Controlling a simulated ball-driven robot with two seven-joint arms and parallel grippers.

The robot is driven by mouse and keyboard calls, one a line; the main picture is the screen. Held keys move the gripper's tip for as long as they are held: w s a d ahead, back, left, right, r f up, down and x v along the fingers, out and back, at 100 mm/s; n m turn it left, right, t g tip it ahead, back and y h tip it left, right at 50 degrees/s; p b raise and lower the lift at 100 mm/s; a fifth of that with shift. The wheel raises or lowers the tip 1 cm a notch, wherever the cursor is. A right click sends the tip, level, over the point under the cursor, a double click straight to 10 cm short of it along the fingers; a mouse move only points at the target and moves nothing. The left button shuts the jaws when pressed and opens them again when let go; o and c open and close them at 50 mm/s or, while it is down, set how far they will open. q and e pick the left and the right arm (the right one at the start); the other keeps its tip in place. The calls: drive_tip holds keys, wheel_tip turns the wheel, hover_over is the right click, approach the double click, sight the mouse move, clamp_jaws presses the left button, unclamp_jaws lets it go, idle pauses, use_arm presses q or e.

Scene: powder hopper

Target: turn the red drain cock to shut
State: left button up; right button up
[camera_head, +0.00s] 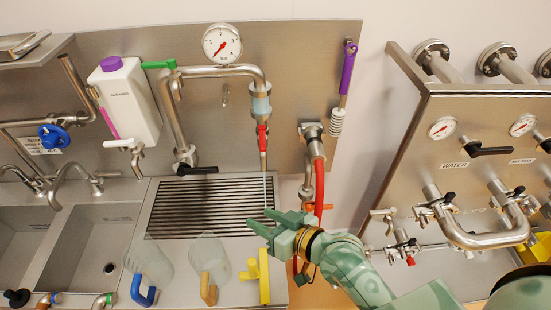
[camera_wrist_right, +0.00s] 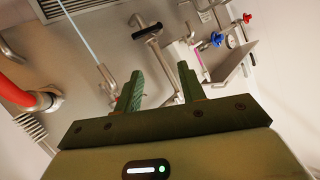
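A red lever handle (camera_head: 262,137), which looks like the drain cock, stands upright on the thin pipe below a pale blue sight glass (camera_head: 261,103). A thin pale line, like a stream, runs down below that pipe to the slatted drain grate (camera_head: 190,205). My right gripper (camera_head: 259,219) is open and empty. In the head view it appears below the red handle, over the grate's right edge, and apart from the handle. In the right wrist view the two green fingers (camera_wrist_right: 160,88) stand apart with nothing between them. My left gripper is not in view.
A red hose (camera_head: 319,185) hangs to the right. A black lever (camera_head: 197,170) juts out left of the thin pipe.

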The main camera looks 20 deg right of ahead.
drive_tip(key=w+a+r+m+t+y, duration=0.1)
drive_tip(key=w+r+m+t, duration=0.2)
drive_tip(key=w+r+m, duration=0.15)
drive_tip(key=m+t+h, duration=0.3)
drive_tip(key=m+h, duration=0.5)
drive_tip(key=m, duration=0.8)
approach(264, 151)
drive_tip(key=w, duration=0.2)
drive_tip(key=shift+w+a+r+b, duration=0.1)
drive_tip(key=shift+w+b, duration=0.25)
drive_tip(key=shift+w, duration=4.25)
drive_tip(key=c, duration=0.9)
